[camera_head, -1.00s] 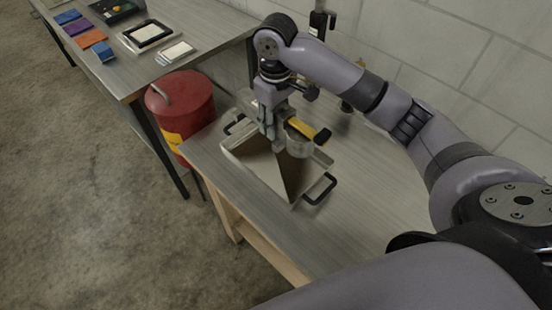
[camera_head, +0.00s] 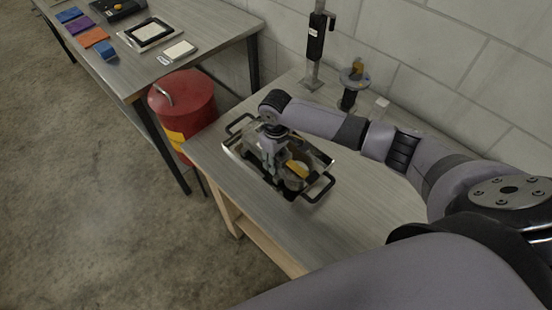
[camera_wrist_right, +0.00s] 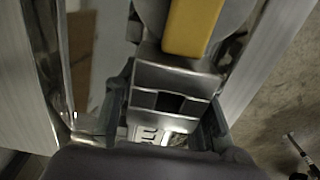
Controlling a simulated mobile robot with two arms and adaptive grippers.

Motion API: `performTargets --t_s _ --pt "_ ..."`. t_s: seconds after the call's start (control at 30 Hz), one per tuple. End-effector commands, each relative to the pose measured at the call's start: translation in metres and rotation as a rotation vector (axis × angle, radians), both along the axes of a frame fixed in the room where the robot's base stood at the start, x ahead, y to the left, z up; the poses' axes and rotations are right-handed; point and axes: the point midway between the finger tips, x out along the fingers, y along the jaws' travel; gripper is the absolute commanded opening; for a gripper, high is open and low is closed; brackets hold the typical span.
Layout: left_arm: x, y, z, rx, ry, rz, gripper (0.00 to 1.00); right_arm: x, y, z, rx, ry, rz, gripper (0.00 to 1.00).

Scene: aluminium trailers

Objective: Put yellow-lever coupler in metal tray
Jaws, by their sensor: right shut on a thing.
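The metal tray (camera_head: 232,151) with black handles sits on the near workbench. My right gripper (camera_head: 282,170) points down over the tray and is shut on the yellow-lever coupler (camera_head: 296,170), which is low, inside the tray's outline. In the right wrist view the coupler's grey metal body (camera_wrist_right: 170,80) lies between the fingers, with its yellow lever (camera_wrist_right: 192,25) at the top. Whether the coupler touches the tray floor is hidden by the gripper. My left gripper is not in view.
A black-and-silver jack (camera_head: 317,40) and another upright metal part (camera_head: 351,85) stand at the back of the bench by the wall. A red bin (camera_head: 183,105) stands on the floor between the benches. The bench's right part (camera_head: 345,215) is clear.

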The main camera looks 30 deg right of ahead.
Motion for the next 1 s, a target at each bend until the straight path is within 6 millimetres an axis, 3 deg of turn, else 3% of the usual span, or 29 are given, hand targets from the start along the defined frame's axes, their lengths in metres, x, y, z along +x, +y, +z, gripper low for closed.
performTargets --t_s 0.43,0.47,0.77,1.0 --pt "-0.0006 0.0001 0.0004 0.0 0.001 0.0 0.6 0.0012 0.0005 -0.0063 0.001 -0.004 0.0 0.0" --pt "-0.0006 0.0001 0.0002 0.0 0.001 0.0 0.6 0.0 0.0002 -0.0082 0.0 -0.001 0.0 0.37" --pt "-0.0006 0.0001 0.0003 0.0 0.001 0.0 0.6 0.0 0.0001 -0.0076 0.0 -0.001 0.0 0.56" --pt "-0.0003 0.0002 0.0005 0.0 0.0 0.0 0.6 0.0001 -0.0001 -0.0074 0.0 -0.001 0.0 0.56"
